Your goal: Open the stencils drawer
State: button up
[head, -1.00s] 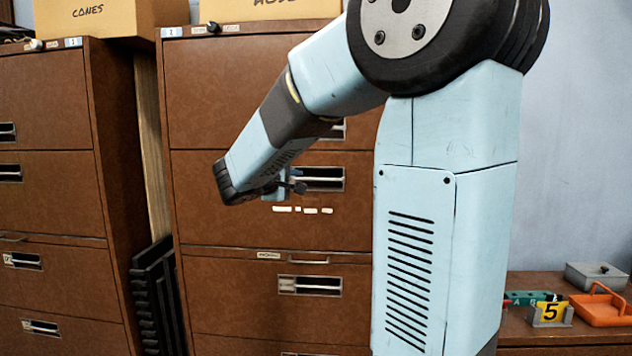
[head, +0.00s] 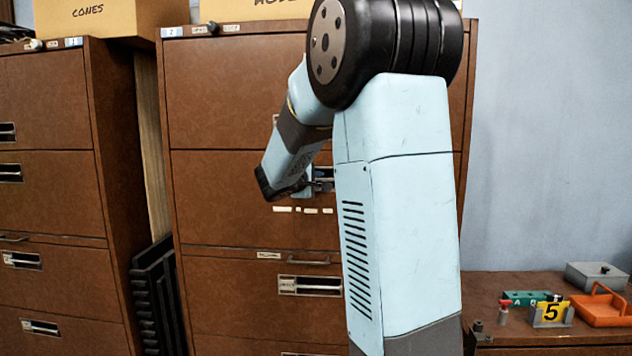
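Two brown filing cabinets stand side by side, a right one (head: 235,110) and a left one (head: 45,100). My gripper (head: 316,184) is at the recessed handle (head: 325,174) of the right cabinet's second drawer (head: 220,200). My own arm partly covers this handle and the gripper's fingers, so I cannot tell whether they touch it or are open or shut. Short white strips (head: 300,209) are on the drawer face below the handle. The drawers in view look closed. I cannot read which drawer is labelled stencils.
The third drawer's handle (head: 308,285) shows below. Cardboard boxes, one marked CONES (head: 95,15), sit on top. Dark slatted pieces (head: 155,295) stand between the cabinets. At right, a low brown surface (head: 500,290) holds an orange tray (head: 602,308), a yellow 5 marker (head: 551,313) and a grey box (head: 596,276).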

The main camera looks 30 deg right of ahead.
grip_shut()
dwell(0.3)
